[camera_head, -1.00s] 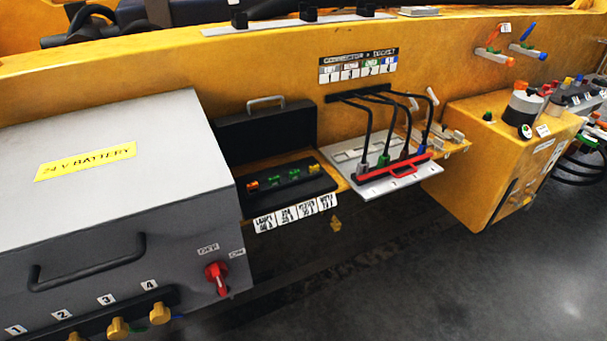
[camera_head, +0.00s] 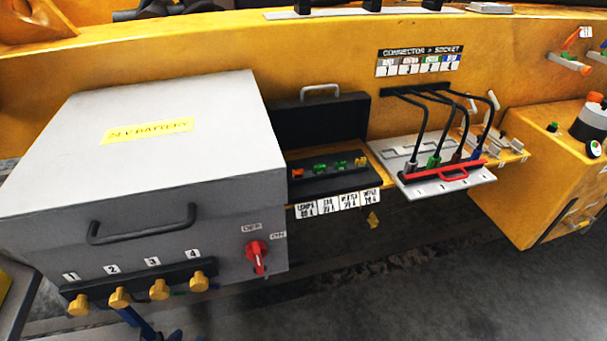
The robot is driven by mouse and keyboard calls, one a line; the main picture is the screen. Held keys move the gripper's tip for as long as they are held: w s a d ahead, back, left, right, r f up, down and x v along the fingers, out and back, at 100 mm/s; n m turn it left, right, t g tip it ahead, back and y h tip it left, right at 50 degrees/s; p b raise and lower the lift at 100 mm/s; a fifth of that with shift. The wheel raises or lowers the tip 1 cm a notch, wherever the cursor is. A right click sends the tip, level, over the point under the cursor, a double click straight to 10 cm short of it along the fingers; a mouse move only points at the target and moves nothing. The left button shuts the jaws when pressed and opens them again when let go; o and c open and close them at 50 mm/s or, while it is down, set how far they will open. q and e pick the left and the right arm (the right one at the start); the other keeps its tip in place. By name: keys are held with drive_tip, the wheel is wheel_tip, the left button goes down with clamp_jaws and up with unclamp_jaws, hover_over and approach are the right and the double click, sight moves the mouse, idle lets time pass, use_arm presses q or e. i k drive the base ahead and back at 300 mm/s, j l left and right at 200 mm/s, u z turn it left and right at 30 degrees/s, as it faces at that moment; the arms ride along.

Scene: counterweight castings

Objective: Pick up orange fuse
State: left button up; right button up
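An orange fuse (camera_head: 297,172) sits at the left end of the row in the open black fuse box (camera_head: 325,184). Two green fuses and one yellow fuse (camera_head: 360,161) stand to its right in the same row. The box lid (camera_head: 318,121) is raised behind the row. White labels (camera_head: 338,203) hang below the box front; their small text is hard to read. Neither of my grippers shows in the head view.
A grey 24 V battery box (camera_head: 150,150) with a black handle, yellow knobs and a red switch (camera_head: 257,256) stands left of the fuse box. A connector panel (camera_head: 440,187) with black cables and a red bar is to the right. Dark floor lies below.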

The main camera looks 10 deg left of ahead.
sight(298, 173)
drive_tip(key=u, duration=1.15)
drive_tip(key=l+u, duration=0.5)
drive_tip(key=u, duration=0.25)
drive_tip(key=k+l, duration=0.1)
drive_tip(key=l, duration=0.75)
drive_tip(key=k, duration=0.05)
